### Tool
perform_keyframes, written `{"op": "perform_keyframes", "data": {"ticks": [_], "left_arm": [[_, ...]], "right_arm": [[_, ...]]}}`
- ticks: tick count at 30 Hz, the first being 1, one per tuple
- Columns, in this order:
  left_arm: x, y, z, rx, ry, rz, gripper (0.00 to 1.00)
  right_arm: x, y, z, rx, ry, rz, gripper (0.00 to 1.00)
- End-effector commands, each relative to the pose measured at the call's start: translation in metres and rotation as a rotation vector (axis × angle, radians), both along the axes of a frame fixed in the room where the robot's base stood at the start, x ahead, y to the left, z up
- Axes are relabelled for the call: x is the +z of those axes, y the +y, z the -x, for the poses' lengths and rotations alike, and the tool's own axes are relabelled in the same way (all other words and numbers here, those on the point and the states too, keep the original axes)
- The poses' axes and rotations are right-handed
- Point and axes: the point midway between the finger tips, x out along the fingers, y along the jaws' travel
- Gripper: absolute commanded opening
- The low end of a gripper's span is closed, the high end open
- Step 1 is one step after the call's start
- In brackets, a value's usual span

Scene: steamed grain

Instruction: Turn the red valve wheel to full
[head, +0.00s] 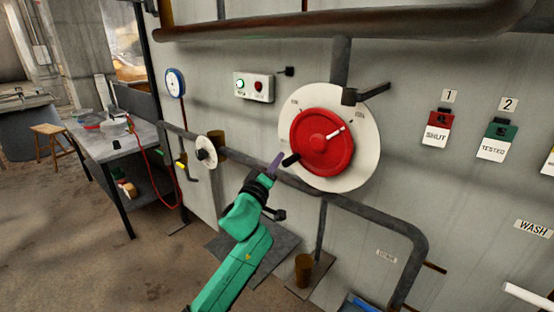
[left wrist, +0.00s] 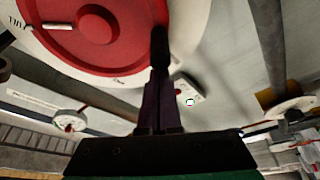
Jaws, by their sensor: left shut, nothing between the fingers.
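The red valve wheel (head: 313,142) sits in front of a round white dial plate (head: 364,150) on the wall. A white pointer mark on the wheel points to the upper right. A dark handle (head: 291,159) sticks out at the wheel's lower left. My left gripper (head: 277,162) is shut and empty, just left of and below this handle. In the left wrist view the shut fingers (left wrist: 158,82) point up at the dark handle (left wrist: 160,45) beside the red wheel (left wrist: 95,30). Whether they touch it I cannot tell. My right gripper is not in view.
A smaller white wheel (head: 206,152) and a pipe (head: 385,218) run along the wall below. A control box (head: 254,87) with green and red lights hangs upper left of the dial. A workbench (head: 120,145) stands at the left. Two tags, SHUT (head: 437,130) and TESTED (head: 497,142), hang at right.

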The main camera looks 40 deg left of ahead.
Motion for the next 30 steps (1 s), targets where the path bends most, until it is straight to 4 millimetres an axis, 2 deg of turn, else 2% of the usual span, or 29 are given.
{"op": "perform_keyframes", "data": {"ticks": [23,30], "left_arm": [[-0.013,-0.012,-0.001,-0.004,0.003,0.085,0.0],[0.002,-0.007,-0.006,-0.004,0.0,0.087,0.0]], "right_arm": [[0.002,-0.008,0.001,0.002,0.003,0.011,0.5],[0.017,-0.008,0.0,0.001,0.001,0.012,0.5]]}}
